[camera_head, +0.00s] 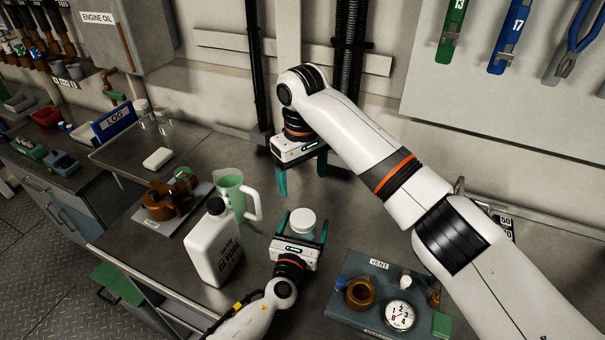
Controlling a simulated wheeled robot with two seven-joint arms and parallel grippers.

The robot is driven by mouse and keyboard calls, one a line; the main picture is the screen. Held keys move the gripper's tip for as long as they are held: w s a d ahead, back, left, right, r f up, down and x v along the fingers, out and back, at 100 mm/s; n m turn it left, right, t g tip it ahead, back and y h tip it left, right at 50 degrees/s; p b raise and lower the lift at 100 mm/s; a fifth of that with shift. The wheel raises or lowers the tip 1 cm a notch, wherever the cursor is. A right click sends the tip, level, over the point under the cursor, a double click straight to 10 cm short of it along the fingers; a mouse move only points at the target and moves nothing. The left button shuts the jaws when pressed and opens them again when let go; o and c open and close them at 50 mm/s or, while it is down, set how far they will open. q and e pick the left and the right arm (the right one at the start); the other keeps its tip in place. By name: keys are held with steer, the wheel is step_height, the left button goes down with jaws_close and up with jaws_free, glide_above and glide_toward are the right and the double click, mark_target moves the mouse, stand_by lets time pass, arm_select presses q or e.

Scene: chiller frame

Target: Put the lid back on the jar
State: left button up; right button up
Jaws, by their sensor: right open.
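A small jar (301,236) with a bluish body stands in the middle of the bench. A round white lid (302,219) shows at its top; whether it sits fully down I cannot tell. My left gripper (301,226) is low at the jar, with one green finger on each side of it. Whether the fingers press on the jar or stand just clear is not plain. My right gripper (302,176) is open and empty, pointing down above the bench, behind the jar and higher than it.
A white bottle (212,247) and a green pitcher (231,192) stand close left of the jar. A tray marked VENT (348,268) with a gauge (399,314) lies at the front right. Glass jars (165,123) and a white block (157,158) are at the back left.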

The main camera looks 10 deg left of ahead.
arm_select(q)
steer(key=s, duration=0.3)
steer(key=s+b, duration=0.1)
steer(key=s, duration=0.6)
steer(key=shift+s+a+f+b, duration=0.1)
steer(key=shift+s+a+b, duration=0.25)
steer(key=shift+s+b, duration=0.05)
steer(key=shift+s, duration=0.6)
